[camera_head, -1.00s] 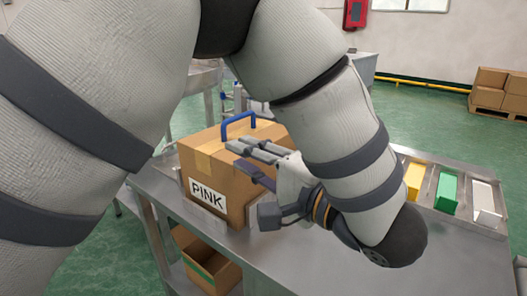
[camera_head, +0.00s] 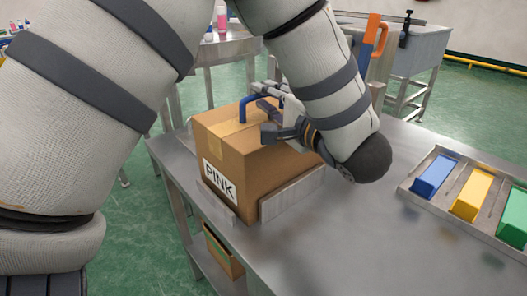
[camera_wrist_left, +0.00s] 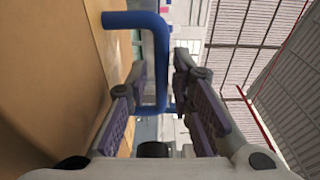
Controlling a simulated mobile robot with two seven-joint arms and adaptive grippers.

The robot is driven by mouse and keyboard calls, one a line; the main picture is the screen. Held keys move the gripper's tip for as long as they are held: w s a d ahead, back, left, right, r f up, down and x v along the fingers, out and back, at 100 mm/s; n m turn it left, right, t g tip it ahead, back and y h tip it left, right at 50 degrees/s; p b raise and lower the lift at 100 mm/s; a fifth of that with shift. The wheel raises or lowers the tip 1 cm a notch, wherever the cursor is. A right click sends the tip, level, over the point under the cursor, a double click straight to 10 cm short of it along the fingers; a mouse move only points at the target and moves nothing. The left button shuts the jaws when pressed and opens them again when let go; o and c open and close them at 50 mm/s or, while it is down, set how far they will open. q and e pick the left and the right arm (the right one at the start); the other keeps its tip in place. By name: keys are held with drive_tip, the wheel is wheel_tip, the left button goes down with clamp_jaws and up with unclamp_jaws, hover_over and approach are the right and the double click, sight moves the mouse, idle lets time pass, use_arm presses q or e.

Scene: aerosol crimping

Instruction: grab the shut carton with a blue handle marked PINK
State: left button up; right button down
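The shut brown carton (camera_head: 222,152) with a white PINK label (camera_head: 219,181) stands upright on the metal table. Its blue handle (camera_head: 243,110) rises from the top; it also shows in the left wrist view (camera_wrist_left: 160,60). My left gripper (camera_head: 264,110) is over the carton's top at the handle, partly covering it. In the left wrist view the fingers (camera_wrist_left: 165,95) are apart, with the handle bar between them and gaps visible. The carton's side (camera_wrist_left: 45,80) fills the left of that view. My right gripper is not in view.
A metal plate (camera_head: 290,193) stands against the carton's lower side. Another box (camera_head: 223,252) sits on the shelf below. The table's front right is clear.

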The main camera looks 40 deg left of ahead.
use_arm(q)
clamp_jaws()
